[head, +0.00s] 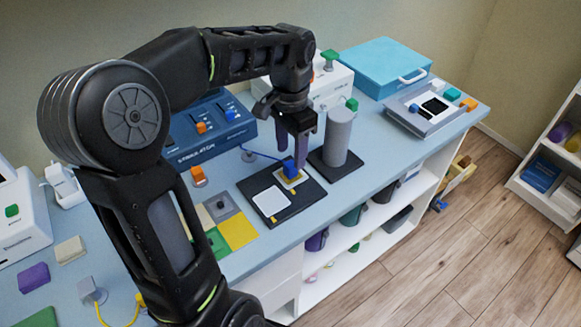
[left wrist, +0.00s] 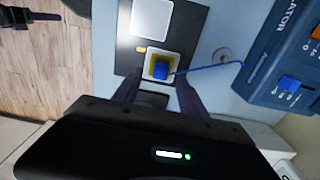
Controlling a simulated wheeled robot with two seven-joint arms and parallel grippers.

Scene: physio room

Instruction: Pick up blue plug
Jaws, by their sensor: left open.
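The blue plug (head: 290,167) stands on a small white-and-yellow pad on a black board (head: 298,202), with a blue cord running off to the left toward the stimulator. My left gripper (head: 297,160) points down right at the plug, its fingers open. In the left wrist view the blue plug (left wrist: 160,70) lies between and just beyond the two finger tips (left wrist: 158,88). No grip on it shows. My right gripper is not in view.
A grey cylinder (head: 338,135) on a dark base stands close to the right of my gripper. The blue stimulator box (head: 210,128) is behind to the left. A white pad (head: 271,201) lies on the board's front part. A blue case (head: 385,66) is at the back.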

